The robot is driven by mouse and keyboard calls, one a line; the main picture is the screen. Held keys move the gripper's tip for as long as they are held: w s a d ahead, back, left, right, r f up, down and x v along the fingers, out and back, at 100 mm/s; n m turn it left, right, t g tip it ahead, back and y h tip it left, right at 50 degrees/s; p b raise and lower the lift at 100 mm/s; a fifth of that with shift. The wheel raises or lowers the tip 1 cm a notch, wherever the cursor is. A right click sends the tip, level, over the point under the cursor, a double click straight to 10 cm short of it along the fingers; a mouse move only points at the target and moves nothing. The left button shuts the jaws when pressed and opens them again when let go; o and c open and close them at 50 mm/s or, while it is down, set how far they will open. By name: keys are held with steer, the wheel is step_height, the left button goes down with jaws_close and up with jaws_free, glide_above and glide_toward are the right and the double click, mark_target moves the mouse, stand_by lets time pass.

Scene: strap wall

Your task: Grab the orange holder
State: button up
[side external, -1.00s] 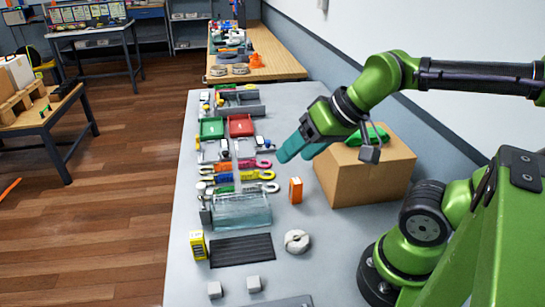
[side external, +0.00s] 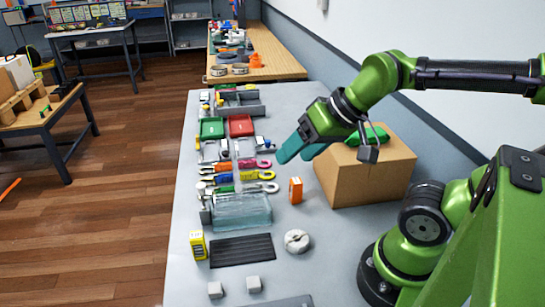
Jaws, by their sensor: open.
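Several orange things are in view, and I cannot tell for certain which one is the holder. A small upright orange box-shaped piece (side external: 295,190) stands on the grey table, left of the cardboard box. An orange strap-like piece (side external: 222,167) lies among the coloured straps in the middle of the table. Another orange object (side external: 256,60) sits on the far wooden bench. My gripper (side external: 298,153) has teal fingers, open, with nothing seen between them. It hangs above the table, to the right of the straps and farther back than the orange box-shaped piece.
A cardboard box (side external: 370,172) with a green item on top stands right of my gripper. A clear bin (side external: 242,212), black mat (side external: 241,250), yellow box (side external: 198,245) and white ring (side external: 297,241) are nearer. Red (side external: 241,125) and green (side external: 212,128) trays lie farther back.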

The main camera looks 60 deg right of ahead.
steer(key=w+d+f+m+g, duration=0.2)
steer(key=w+d+f+g, duration=0.2)
steer(key=w+d, duration=0.15)
steer(key=m+g+h, duration=0.2)
steer(key=g, duration=0.1)
glide_above(296, 180)
steer(key=f, duration=1.2)
steer(key=shift+s+a+f, duration=0.25)
steer(key=shift+a, duration=0.05)
steer(key=shift+w+d+f, duration=0.1)
steer(key=shift+d+f, duration=0.05)
steer(key=shift+f, duration=1.4)
steer(key=shift+w+d+f, duration=0.1)
steer(key=shift+d+f, duration=0.05)
steer(key=shift+f, duration=1.35)
steer(key=c, duration=1.1)
